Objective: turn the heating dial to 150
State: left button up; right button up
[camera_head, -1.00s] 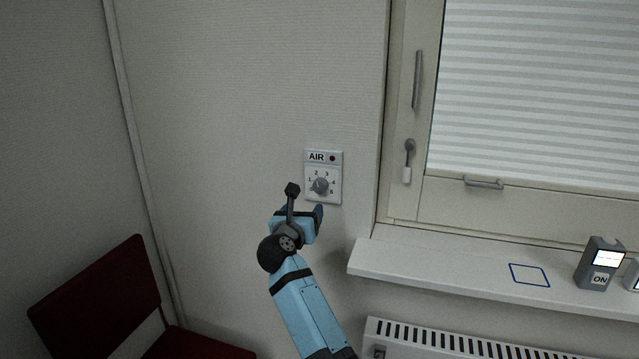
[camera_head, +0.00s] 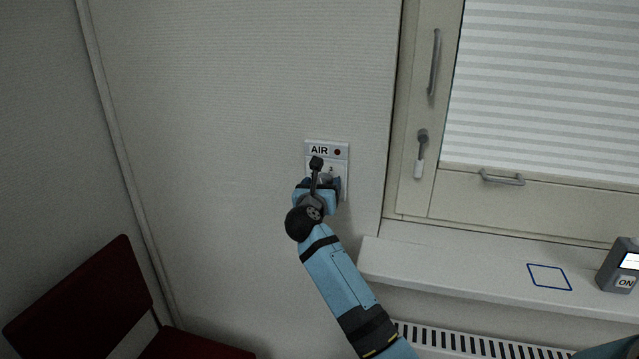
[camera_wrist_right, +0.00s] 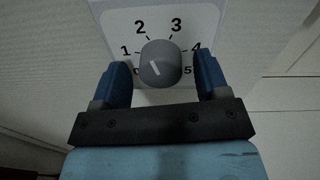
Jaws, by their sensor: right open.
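A round grey knob (camera_wrist_right: 161,63) sits on a white wall plate (camera_head: 342,166) labelled AIR. The wrist view shows the scale 0 to 5 around it. A short white mark slants on the knob's face, leaning up to the left. No 150 shows on this scale. My right gripper (camera_head: 324,184) is in front of the plate and hides most of the knob in the head view. In the wrist view its blue fingers (camera_wrist_right: 161,78) are open, one on each side of the knob, with a gap on both sides. My left gripper is not in view.
A window sill (camera_head: 450,277) with a blue outlined square and a grey device (camera_head: 621,268) marked ON lies to the right. A radiator (camera_head: 470,343) is below it. A dark red chair (camera_head: 80,305) stands at lower left. The wall around the plate is clear.

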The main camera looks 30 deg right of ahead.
jog(key=shift+s, duration=0.1)
jog(key=shift+r, duration=0.1)
jog(key=shift+c, duration=1.3)
jog(key=c, duration=0.7)
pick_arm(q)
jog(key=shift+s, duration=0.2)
pick_arm(e)
jog(key=shift+o, duration=0.2)
pick_arm(q)
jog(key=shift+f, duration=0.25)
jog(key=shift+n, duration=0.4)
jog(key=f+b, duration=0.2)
jog(key=b, duration=0.1)
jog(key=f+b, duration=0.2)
jog(key=b, duration=0.1)
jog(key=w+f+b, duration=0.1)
jog(key=b, duration=0.2)
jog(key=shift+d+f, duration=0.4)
pick_arm(e)
jog(key=m, duration=0.8)
